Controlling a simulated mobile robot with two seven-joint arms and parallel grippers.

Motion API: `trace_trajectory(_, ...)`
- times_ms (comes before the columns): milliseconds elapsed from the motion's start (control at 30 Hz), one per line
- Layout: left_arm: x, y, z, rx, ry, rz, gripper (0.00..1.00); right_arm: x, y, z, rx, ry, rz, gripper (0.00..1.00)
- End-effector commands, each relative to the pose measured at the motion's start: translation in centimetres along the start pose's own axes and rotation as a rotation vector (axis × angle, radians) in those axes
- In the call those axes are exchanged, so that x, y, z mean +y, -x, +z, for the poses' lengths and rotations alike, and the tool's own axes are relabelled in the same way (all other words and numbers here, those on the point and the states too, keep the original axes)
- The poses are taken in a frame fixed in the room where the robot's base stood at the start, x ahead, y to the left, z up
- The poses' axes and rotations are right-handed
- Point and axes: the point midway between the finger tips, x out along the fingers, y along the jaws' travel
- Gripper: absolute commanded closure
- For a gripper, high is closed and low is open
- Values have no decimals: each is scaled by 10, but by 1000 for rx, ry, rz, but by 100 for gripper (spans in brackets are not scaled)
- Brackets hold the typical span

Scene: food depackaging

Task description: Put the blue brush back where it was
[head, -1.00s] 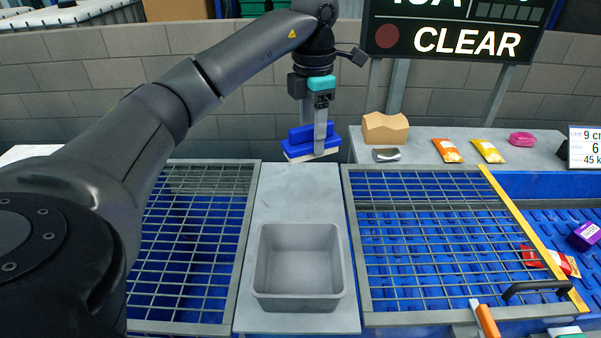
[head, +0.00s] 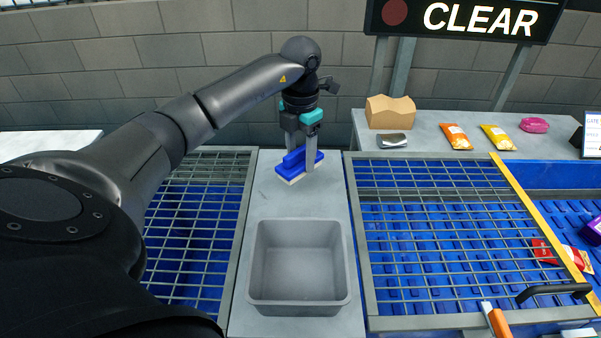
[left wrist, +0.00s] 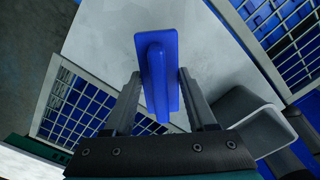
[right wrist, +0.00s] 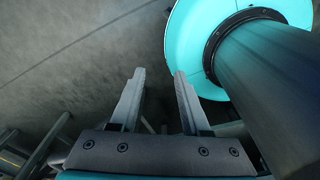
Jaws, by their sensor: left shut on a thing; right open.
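The blue brush (head: 290,172) has a blue block with a raised grip and a pale underside. It is at the far end of the grey strip between the two grates, behind the grey bin. My left gripper (head: 302,166) points down and is shut on the brush. The brush also shows between the fingers in the left wrist view (left wrist: 158,72). I cannot tell whether its underside touches the strip. My right gripper (right wrist: 157,78) is open and empty in the right wrist view, over a grey floor; it is not in the head view.
The grey bin (head: 258,285) stands on the grey strip (head: 238,320). Wire grates (head: 250,185) lie on both sides, the right one with a black handle (head: 553,292). A back counter (head: 440,148) holds a cardboard box (head: 390,113), a metal tin (head: 392,141) and several packets.

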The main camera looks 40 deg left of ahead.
Motion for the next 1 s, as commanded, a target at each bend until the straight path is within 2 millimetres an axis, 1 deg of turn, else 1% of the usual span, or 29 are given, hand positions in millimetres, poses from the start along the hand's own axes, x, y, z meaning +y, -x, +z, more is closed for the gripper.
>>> trace_trajectory(33,0,-7,0,1,0,-1,95,0,-1,0,0,0,0,53)
trace_trajectory(267,0,-23,0,1,0,0,95,0,-2,0,0,0,0,53)
trace_trajectory(400,-1,-46,0,2,-1,-1,95,0,-3,0,0,0,0,53)
trace_trajectory(500,0,-56,0,1,0,0,95,0,-4,0,0,0,0,53)
trace_trajectory(733,0,-56,0,-2,-1,1,95,0,-4,0,0,-1,0,53)
trace_trajectory(867,0,-60,0,-1,-1,1,95,0,-6,0,1,-1,0,53)
trace_trajectory(900,0,-60,0,-1,-1,1,41,0,-6,0,1,-1,0,53)
trace_trajectory(1000,0,-60,0,-1,-1,1,30,0,-6,0,1,-1,0,53)
